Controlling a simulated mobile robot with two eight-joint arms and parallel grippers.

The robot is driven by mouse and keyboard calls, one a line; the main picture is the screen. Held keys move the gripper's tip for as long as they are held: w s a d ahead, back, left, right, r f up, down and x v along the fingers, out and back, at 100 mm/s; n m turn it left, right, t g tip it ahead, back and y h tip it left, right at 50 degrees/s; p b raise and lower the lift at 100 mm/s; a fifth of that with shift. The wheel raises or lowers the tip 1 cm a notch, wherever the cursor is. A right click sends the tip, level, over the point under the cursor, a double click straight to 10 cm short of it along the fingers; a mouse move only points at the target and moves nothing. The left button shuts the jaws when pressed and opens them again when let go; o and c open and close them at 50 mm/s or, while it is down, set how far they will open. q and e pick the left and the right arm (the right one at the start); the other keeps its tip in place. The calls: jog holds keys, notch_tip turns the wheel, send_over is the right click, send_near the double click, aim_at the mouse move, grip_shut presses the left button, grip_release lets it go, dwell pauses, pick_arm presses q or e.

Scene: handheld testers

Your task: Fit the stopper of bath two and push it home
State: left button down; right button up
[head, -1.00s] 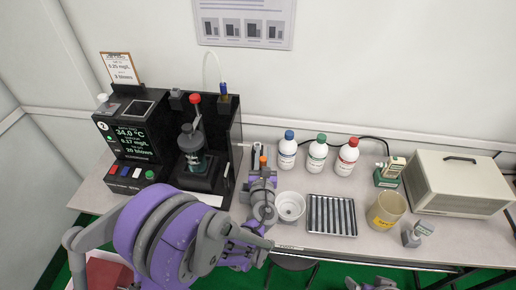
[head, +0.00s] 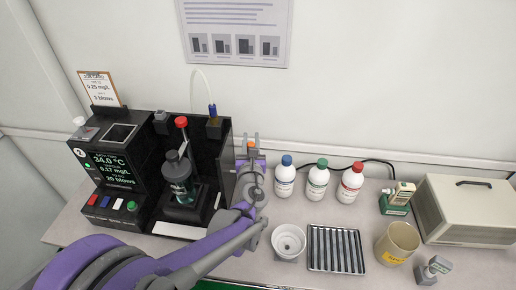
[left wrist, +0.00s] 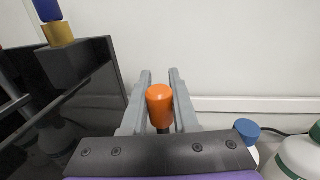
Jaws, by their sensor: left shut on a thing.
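Bath two is the black unit (head: 108,165) marked 2 at the left in the head view, with a lit display. My left gripper (head: 250,148) is right of the bay's wall. It is shut on an orange-topped piece (head: 251,146), which also shows upright between the fingers in the left wrist view (left wrist: 160,105). I cannot tell whether this piece is the stopper; its lower part is hidden. My right gripper is out of view.
Several items stand right of the arm: white bottles (head: 318,180), a white bowl (head: 289,240), a ribbed metal tray (head: 336,262), a beige beaker (head: 397,243) and a beige box (head: 470,210). In the left wrist view, the dark bay wall (left wrist: 85,85) is close at left.

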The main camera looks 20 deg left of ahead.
pick_arm(q)
jog(key=shift+s+r, duration=0.1)
dwell(0.3)
jog(key=shift+f+b, duration=1.7)
jog(key=shift+f, duration=0.65)
jog(key=shift+f+b, duration=1.35)
jog(key=shift+f, duration=0.45)
jog(key=c, duration=0.6)
grip_release()
jog(key=v, duration=1)
jog(key=shift+s+d, duration=0.15)
jog(key=shift+s, duration=0.2)
